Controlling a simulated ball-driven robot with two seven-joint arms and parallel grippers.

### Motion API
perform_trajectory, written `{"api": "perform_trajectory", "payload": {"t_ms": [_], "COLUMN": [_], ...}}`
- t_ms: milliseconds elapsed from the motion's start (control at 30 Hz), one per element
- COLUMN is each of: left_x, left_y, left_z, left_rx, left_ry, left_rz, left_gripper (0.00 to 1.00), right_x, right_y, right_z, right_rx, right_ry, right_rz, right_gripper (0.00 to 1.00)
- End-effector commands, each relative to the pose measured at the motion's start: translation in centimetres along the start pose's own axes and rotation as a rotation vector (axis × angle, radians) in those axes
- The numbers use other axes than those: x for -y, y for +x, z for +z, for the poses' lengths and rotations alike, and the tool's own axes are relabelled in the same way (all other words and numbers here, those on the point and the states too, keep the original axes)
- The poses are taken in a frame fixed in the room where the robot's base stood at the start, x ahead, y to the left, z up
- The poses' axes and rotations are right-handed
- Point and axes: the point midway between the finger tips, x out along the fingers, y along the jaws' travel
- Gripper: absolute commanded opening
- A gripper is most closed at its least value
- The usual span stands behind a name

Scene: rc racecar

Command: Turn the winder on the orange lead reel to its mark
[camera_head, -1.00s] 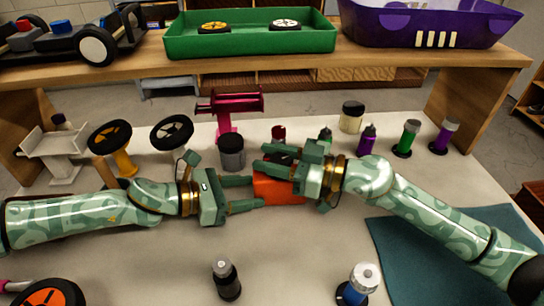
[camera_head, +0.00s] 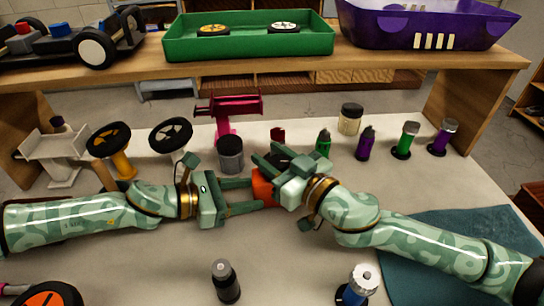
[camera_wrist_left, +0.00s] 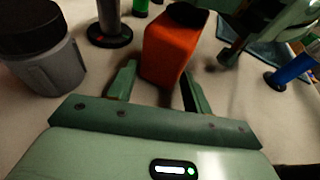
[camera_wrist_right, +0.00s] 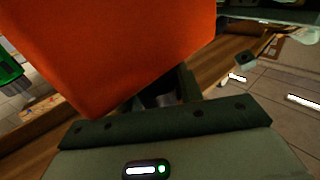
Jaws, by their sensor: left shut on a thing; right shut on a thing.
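The orange lead reel (camera_head: 263,189) is a boxy orange case with a dark top, in the middle of the table. My left gripper (camera_head: 256,194) is shut on its case from the left; in the left wrist view the case (camera_wrist_left: 168,50) stands between the two fingers. My right gripper (camera_head: 265,156) is at the reel's top from the right, shut on a dark part that I take for the winder (camera_wrist_right: 160,94). The winder is mostly hidden by the fingers, and I cannot make out the mark. The orange case (camera_wrist_right: 110,45) fills much of the right wrist view.
A grey jar (camera_head: 230,155) with a dark lid stands close behind my left gripper. A magenta stand (camera_head: 228,112) and several bottles, including a purple one (camera_head: 366,143), are behind the reel. A blue bottle (camera_head: 358,288) and a dark bottle (camera_head: 225,283) stand in front.

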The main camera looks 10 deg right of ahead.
Motion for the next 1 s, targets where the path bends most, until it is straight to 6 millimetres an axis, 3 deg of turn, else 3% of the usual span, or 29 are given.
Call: {"api": "perform_trajectory", "payload": {"t_ms": [567,600,633,1000], "left_x": [-0.12,-0.13,-0.12,-0.04], "left_y": [-0.04,-0.05,-0.05,-0.01], "left_z": [-0.05,-0.04,-0.04,0.01], "left_rx": [-0.002,-0.002,-0.002,0.0], "left_ry": [0.004,0.004,0.004,0.002], "left_rz": [0.004,0.004,0.004,0.001], "left_gripper": [0.3,0.3,0.3,0.3], "right_x": [-0.14,-0.15,-0.15,-0.22], "right_y": [-0.09,-0.09,-0.09,-0.05], "right_z": [0.06,0.06,0.07,-0.55], "right_rx": [0.005,0.005,0.006,0.004], "right_ry": [0.002,0.002,0.002,0.002], "right_rz": [0.039,0.039,0.039,0.04], "right_gripper": [0.14,0.47,0.56,0.59]}}
